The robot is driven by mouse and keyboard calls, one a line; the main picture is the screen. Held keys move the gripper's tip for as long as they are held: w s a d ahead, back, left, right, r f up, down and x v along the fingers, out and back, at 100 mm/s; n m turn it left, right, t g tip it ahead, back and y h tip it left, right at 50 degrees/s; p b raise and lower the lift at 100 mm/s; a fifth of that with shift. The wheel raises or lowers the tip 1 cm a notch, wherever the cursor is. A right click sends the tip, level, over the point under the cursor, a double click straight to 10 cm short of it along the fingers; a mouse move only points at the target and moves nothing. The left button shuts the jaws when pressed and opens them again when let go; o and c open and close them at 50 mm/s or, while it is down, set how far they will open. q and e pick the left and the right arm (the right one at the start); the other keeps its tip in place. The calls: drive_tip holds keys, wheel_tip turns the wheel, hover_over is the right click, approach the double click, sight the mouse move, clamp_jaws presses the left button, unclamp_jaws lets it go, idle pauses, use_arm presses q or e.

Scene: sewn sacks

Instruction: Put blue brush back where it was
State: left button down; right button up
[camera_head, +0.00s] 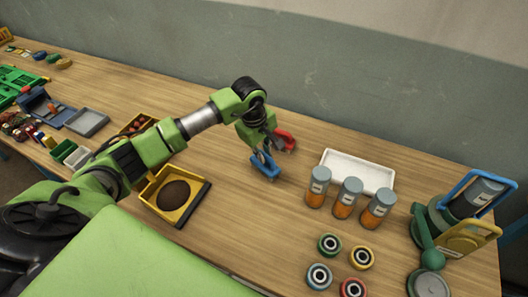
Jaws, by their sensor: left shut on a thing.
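My left gripper (270,156) reaches in from the left and hangs low over the middle of the table. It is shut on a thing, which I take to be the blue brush. Blue and red parts with grey tips show at its jaws. I cannot make out the brush's outline or tell it apart from the blue jaw part. I also cannot tell whether the thing touches the table. My right gripper is not in view.
A white tray (357,164) and several orange-filled jars (346,198) stand right of the gripper, with several coloured rings (329,244) in front. A green stand (432,222) is far right. A yellow tray (205,198) holds a dark oval thing. The table between is clear.

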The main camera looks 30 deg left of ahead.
use_arm(q)
drive_tip(key=shift+f, duration=0.2)
drive_tip(key=c, duration=2.1)
unclamp_jaws()
drive_tip(key=shift+r, duration=0.1)
drive_tip(key=shift+r, duration=0.25)
drive_tip(key=shift+a+r, duration=0.1)
drive_tip(key=shift+r, duration=0.2)
drive_tip(key=r+b, duration=0.1)
drive_tip(key=r, duration=0.2)
drive_tip(key=s+r+b, duration=0.1)
drive_tip(key=r, duration=0.3)
drive_tip(key=s+r+b, duration=0.1)
drive_tip(key=r, duration=0.3)
drive_tip(key=shift+s+a, duration=0.1)
drive_tip(key=shift+a, duration=0.2)
drive_tip(key=shift+s+f, duration=0.1)
